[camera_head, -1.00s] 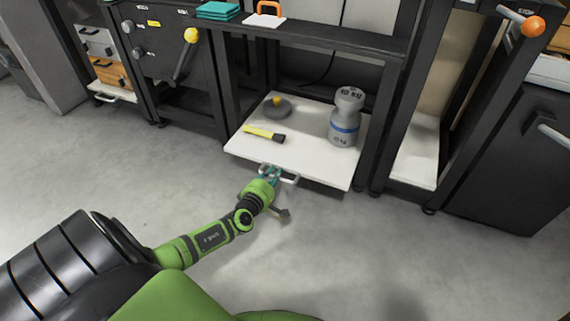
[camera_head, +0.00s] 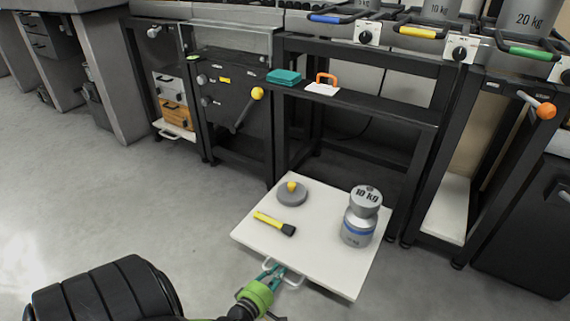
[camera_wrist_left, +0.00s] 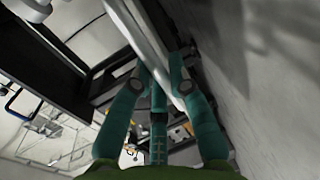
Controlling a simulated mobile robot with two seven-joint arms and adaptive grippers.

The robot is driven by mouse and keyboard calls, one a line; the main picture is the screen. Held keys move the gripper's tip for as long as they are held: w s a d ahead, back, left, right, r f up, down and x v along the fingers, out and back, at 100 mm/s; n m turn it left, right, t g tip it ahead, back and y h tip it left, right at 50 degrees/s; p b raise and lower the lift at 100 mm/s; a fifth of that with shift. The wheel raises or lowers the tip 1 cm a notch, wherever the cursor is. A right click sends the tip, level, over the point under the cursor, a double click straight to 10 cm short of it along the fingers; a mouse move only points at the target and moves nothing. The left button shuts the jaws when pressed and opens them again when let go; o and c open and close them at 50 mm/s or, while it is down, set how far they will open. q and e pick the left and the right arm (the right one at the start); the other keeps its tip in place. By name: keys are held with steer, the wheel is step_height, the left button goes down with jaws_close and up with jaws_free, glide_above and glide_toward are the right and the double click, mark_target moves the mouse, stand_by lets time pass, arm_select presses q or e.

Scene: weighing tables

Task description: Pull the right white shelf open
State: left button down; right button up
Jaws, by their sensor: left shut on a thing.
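The right white shelf (camera_head: 320,262) is pulled well out of the black frame, over the floor. Its white front handle (camera_head: 296,284) is at the near edge. My left gripper (camera_head: 274,271) is shut on this handle. The left wrist view shows the teal fingers (camera_wrist_left: 160,88) at a pale bar, with the exact contact hard to see. On the shelf are an upright grey 10 kg weight (camera_head: 360,217), a grey disc with a yellow knob (camera_head: 292,194) and a yellow-and-black flashlight-like thing (camera_head: 274,223). My right gripper is not in view.
A smaller white shelf (camera_head: 175,131) with a handle sits at the left. Black frame posts (camera_head: 422,170) stand right of the pulled shelf. A teal stack (camera_head: 284,76) and an orange-handled thing (camera_head: 324,84) lie on the ledge above. The grey floor (camera_head: 140,210) is clear at left.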

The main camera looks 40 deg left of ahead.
arm_select(q)
steer(key=shift+v, duration=0.95)
steer(key=shift+f, duration=0.2)
steer(key=c, duration=1.1)
jaws_free()
steer(key=shift+c, duration=0.2)
steer(key=shift+r, duration=0.1)
steer(key=o, duration=0.5)
steer(key=r, duration=0.9)
steer(key=shift+w+a+p, duration=0.15)
steer(key=shift+w+p, duration=0.05)
steer(key=shift+p, duration=0.1)
steer(key=shift+s+r, duration=0.1)
steer(key=shift+r, duration=0.55)
steer(key=c, duration=0.5)
steer(key=shift+s+f, duration=0.1)
steer(key=shift+f, duration=0.15)
